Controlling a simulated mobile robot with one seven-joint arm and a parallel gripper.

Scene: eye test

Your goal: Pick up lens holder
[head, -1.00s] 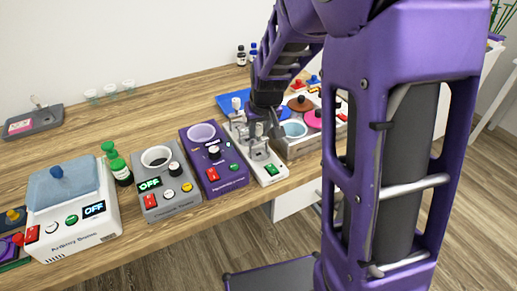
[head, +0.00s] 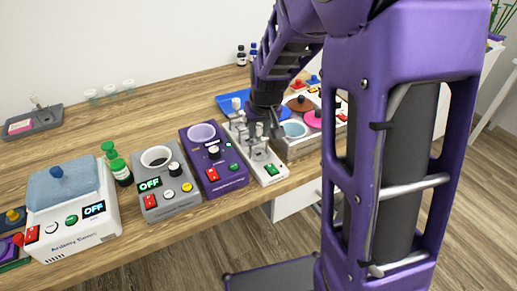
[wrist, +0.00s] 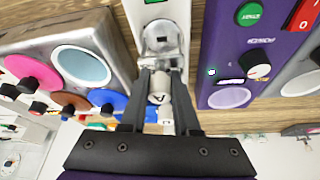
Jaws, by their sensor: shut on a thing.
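My gripper (head: 263,128) is low over a narrow white device (head: 268,173) with small upright posts and a green button. In the wrist view, my gripper (wrist: 160,76) is shut on a pale grey-white cylindrical piece marked with a dark letter, which looks like the lens holder (wrist: 158,86). The piece stands between the two dark fingers, over the white device (wrist: 158,12). Its lower end is hidden, so I cannot tell whether it still touches the device. In the head view the fingers largely hide it.
A purple device (head: 222,178) stands close on the left in the head view, with a grey device (head: 172,201) beyond it. A blue tray (head: 228,104) lies behind.

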